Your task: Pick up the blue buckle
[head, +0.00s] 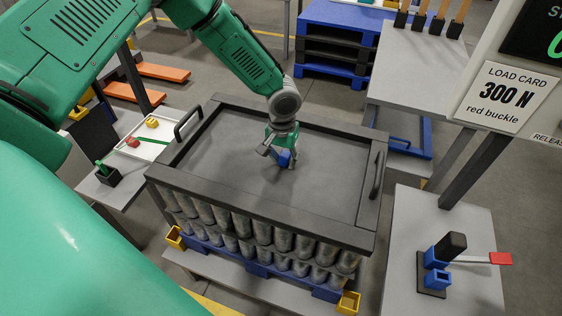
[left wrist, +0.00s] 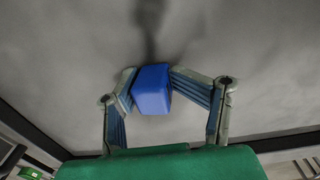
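The blue buckle (head: 284,159) shows as a small blue block over the grey top sheet (head: 225,150) of the can stack. My left gripper (head: 280,153) reaches down to it from above. In the left wrist view the blue buckle (left wrist: 152,90) sits between the two fingertips of my left gripper (left wrist: 152,88), with a finger against each side. A dark shadow lies on the sheet beyond it. I cannot tell whether the buckle touches the sheet. My right gripper is not in view.
A dark frame (head: 265,226) with handles edges the sheet, above rows of cans. A white tray (head: 152,152) with small red and yellow items stands left. A tool with a red-ended lever (head: 500,258) stands right. A load card (head: 497,97) reads 300 N, red buckle.

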